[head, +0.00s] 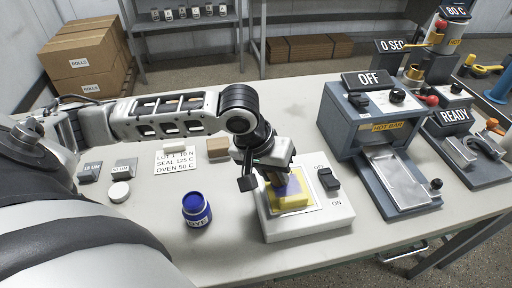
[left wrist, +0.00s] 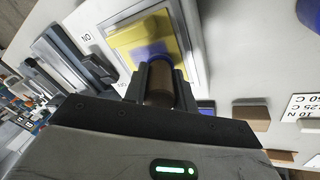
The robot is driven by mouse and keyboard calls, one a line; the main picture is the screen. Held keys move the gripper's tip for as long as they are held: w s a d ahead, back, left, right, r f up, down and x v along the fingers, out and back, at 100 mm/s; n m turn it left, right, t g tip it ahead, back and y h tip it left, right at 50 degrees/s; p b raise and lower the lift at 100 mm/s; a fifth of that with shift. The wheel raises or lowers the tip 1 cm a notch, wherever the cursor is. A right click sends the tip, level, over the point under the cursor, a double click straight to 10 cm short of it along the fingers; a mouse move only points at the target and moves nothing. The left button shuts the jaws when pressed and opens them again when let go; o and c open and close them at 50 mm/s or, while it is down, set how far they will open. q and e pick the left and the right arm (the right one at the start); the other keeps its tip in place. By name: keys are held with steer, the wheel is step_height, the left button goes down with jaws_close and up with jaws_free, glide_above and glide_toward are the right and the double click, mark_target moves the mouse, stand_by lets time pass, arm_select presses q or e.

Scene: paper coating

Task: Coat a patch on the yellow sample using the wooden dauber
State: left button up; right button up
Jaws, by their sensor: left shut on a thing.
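The yellow sample (head: 294,201) lies on a white framed pad on the light-grey switch box (head: 322,219). A blue patch shows on the sample beneath my left gripper (head: 275,180). The left gripper is shut on the wooden dauber (left wrist: 160,85), a brown cylinder seen between the fingers in the left wrist view. The dauber's lower end is at the blue area on the yellow sample (left wrist: 143,42); whether it touches is hard to tell. A blue dye jar (head: 197,211) stands left of the box, its top showing blue. My right gripper does not show.
A black switch (head: 328,179) marked OFF and ON sits on the box. The hot bar press (head: 372,118) stands to the right. A label card (head: 176,160), a brown block (head: 217,147) and a white round tub (head: 119,192) lie left. The front table edge is clear.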

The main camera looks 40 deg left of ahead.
arm_select(q)
steer(key=shift+s+a, duration=0.7)
steer(key=shift+s, duration=0.05)
steer(key=shift+r, duration=4.05)
